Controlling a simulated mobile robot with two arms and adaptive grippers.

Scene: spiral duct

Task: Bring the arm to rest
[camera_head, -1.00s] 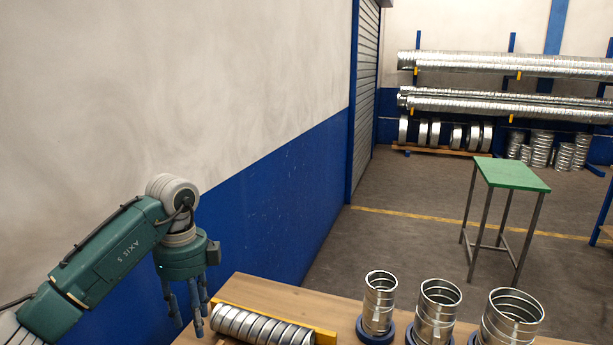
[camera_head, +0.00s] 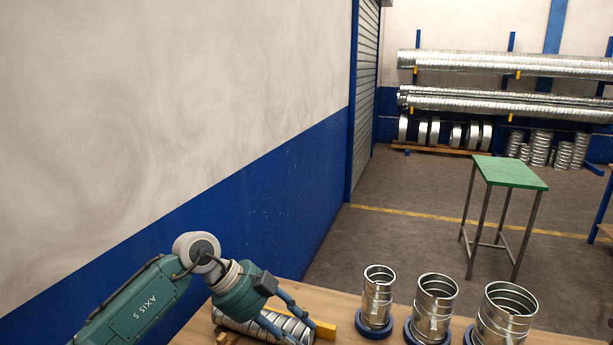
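My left arm, dark green with a grey wrist, comes in from the lower left. Whether the fingers touch the row cannot be told. My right gripper is not in view.
Three upright silver ducts (camera_head: 378,296), (camera_head: 432,305), (camera_head: 505,312) stand in blue ring bases on the table's right. A green-topped stand (camera_head: 510,172) is beyond on open floor. A wall (camera_head: 250,220) lies left.

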